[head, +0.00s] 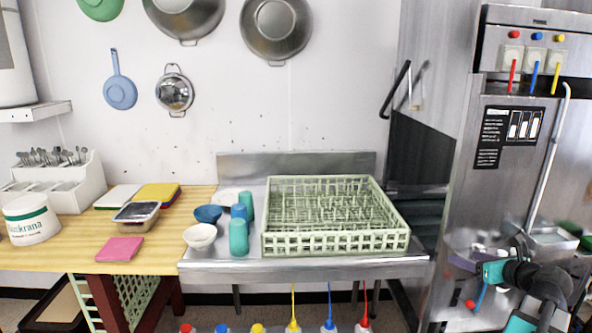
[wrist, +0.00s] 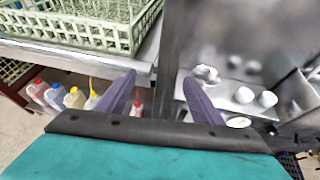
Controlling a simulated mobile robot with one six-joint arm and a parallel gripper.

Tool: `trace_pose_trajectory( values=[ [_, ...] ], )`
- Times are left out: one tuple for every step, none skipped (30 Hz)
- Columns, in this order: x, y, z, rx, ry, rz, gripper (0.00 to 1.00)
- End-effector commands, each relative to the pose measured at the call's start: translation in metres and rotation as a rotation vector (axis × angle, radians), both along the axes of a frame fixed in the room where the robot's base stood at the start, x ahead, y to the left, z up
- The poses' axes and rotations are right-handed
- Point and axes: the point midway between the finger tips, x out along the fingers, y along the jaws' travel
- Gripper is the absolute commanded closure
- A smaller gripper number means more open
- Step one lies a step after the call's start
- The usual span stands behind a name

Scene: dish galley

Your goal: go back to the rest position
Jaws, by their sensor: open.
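My gripper (wrist: 159,78) is open, with two purple fingers spread apart and nothing between them in the wrist view. In the head view my gripper (head: 463,262) is at the lower right, in front of the steel machine (head: 520,190). It is to the right of the steel counter (head: 300,264) and apart from the pale green dish rack (head: 335,243) on it. The rack also shows at the upper left of the wrist view (wrist: 105,38). My arm partly hides the machine's lower right part.
Teal and blue cups (head: 238,238) and bowls (head: 200,236) stand left of the rack. A wooden table (head: 75,253) holds a pink cloth (head: 120,249), a container (head: 136,214) and a white tub (head: 31,220). Several bottles (wrist: 72,98) with coloured caps stand below the counter's front edge.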

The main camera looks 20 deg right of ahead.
Motion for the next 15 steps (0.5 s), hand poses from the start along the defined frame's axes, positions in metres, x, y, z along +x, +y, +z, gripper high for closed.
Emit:
trace_pose_trajectory(
  values=[
    [0.016,0.013,-0.010,0.014,0.005,0.030,0.39],
    [0.023,0.020,-0.016,0.022,0.008,0.043,0.39],
    [0.034,0.029,-0.023,0.032,0.014,0.063,0.39],
    [0.041,0.036,-0.029,0.040,0.017,0.077,0.39],
    [0.048,0.044,-0.035,0.047,0.021,0.093,0.39],
    [0.058,0.054,-0.043,0.058,0.026,0.112,0.39],
    [0.065,0.062,-0.049,0.066,0.031,0.128,0.39],
    [0.071,0.070,-0.055,0.073,0.037,0.142,0.39],
    [0.080,0.081,-0.064,0.084,0.045,0.162,0.39],
    [0.087,0.089,-0.071,0.091,0.051,0.176,0.39],
    [0.093,0.098,-0.077,0.098,0.057,0.191,0.39],
    [0.100,0.109,-0.087,0.107,0.068,0.211,0.39],
    [0.106,0.118,-0.093,0.113,0.077,0.226,0.39],
    [0.111,0.127,-0.100,0.120,0.085,0.240,0.39],
    [0.118,0.139,-0.110,0.129,0.098,0.260,0.39]
  ],
)
